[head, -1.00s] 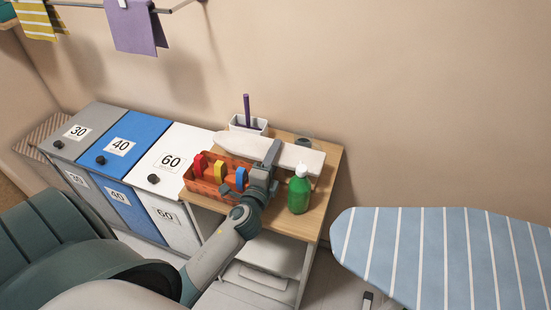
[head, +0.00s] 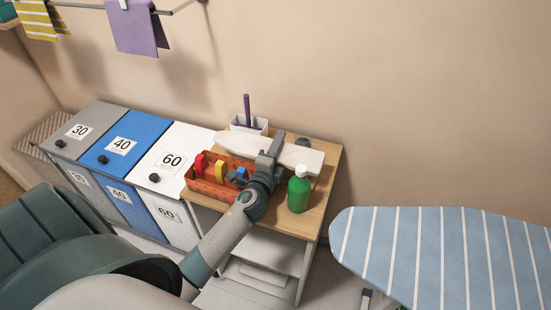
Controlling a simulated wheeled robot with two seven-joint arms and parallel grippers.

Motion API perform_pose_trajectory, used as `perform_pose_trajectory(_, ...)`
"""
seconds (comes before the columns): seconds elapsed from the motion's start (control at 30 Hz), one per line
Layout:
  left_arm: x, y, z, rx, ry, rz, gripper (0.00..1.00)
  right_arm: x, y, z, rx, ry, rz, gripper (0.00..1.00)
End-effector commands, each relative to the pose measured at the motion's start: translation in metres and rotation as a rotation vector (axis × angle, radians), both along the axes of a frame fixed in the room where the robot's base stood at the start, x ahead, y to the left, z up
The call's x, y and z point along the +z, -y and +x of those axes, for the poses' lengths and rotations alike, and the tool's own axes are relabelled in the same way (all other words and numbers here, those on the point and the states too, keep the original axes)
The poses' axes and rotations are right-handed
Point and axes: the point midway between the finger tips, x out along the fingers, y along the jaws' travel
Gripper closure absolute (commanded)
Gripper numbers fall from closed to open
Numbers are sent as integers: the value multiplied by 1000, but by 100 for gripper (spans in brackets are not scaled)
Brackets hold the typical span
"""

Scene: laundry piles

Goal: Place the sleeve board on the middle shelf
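The sleeve board (head: 305,158), long, white and padded with a tapered left end, lies across the top of a wooden-topped shelf unit (head: 318,212). My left gripper (head: 275,147) reaches over the middle of the board from the front and covers part of it. The gap between its fingers is hidden, so I cannot tell whether it is open or shut on the board. Below the top, the unit has white lower levels (head: 265,248), partly hidden by my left arm. My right gripper is out of view.
An orange crate (head: 207,187) with coloured items stands left of my gripper, a green bottle (head: 298,194) to its right. A white holder (head: 248,124) stands behind the board. Numbered bins (head: 172,180) adjoin at left; a striped ironing board (head: 440,255) is at right.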

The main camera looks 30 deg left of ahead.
Motion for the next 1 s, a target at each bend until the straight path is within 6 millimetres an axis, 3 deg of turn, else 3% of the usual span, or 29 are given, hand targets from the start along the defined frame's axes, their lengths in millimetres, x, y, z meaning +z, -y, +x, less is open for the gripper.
perform_pose_trajectory(0.03, 0, 0, 0, 0, 0, 0, 86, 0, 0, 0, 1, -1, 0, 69)
perform_pose_trajectory(0.1, 0, 0, 0, 0, 0, 0, 100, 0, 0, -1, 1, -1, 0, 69)
perform_pose_trajectory(0.57, 6, 0, 0, -1, 3, 1, 100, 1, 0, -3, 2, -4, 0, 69)
perform_pose_trajectory(0.77, 27, 0, 0, -2, 6, 3, 100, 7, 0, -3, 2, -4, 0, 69)
perform_pose_trajectory(1.0, 65, 0, 1, -1, 7, 3, 100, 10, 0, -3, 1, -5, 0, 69)
